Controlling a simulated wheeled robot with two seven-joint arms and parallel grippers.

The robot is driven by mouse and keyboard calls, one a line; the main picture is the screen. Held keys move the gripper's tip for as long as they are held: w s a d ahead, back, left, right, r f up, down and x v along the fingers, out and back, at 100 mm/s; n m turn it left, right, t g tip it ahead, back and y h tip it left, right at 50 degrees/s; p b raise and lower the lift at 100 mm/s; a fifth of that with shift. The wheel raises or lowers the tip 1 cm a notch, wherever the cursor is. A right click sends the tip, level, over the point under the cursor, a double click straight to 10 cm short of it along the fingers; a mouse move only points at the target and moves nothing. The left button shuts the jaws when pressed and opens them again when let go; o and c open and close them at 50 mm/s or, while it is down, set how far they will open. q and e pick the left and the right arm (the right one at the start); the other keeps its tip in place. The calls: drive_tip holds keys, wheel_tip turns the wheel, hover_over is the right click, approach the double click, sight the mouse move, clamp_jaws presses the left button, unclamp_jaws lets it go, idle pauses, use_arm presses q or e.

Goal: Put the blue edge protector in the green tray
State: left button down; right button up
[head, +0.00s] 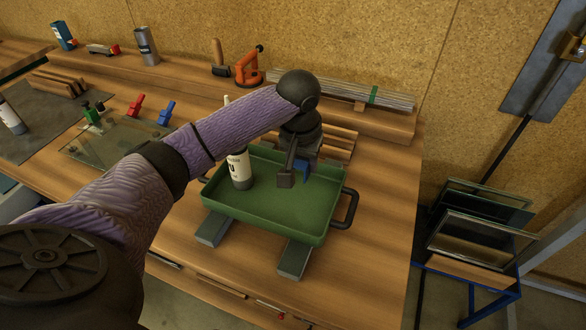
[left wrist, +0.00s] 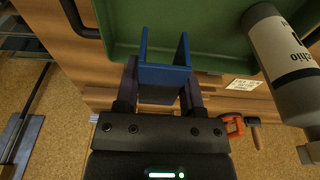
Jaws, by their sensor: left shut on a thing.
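The blue edge protector (head: 303,168) is a U-shaped channel. In the left wrist view the blue edge protector (left wrist: 166,76) sits between the fingers, its open side pointing away from the palm. My left gripper (head: 294,175) is shut on it and hides part of it in the head view. Gripper and protector are over the back part of the green tray (head: 262,212); I cannot tell how high. The tray also shows in the left wrist view (left wrist: 215,40). My right gripper is in neither view.
A white and grey cartridge (head: 239,169) stands in the tray's left part, near my left forearm. The tray rests on grey bars (head: 294,259) and has a black handle (head: 347,208) at right. A glass pane with coloured clamps (head: 120,140) lies at left. Framed panes (head: 475,232) stand at far right.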

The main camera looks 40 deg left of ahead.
sight(299, 164)
use_arm(q)
wheel_tip(299, 164, down, 10)
drive_tip(key=b, duration=0.3)
drive_tip(key=shift+s, duration=0.15)
drive_tip(key=shift+r, duration=0.1)
drive_tip(key=shift+c, duration=1)
unclamp_jaws()
drive_tip(key=r+p, duration=0.1)
drive_tip(key=r, duration=0.2)
drive_tip(key=s+r+p, duration=0.1)
drive_tip(key=r+p, duration=0.1)
drive_tip(key=r, duration=0.2)
drive_tip(key=r+p, duration=0.1)
drive_tip(key=r, duration=0.3)
drive_tip(key=shift+s+d+r, duration=0.15)
drive_tip(key=shift+s+d, duration=0.1)
drive_tip(key=shift+s+r, duration=0.1)
drive_tip(key=shift+r, duration=0.2)
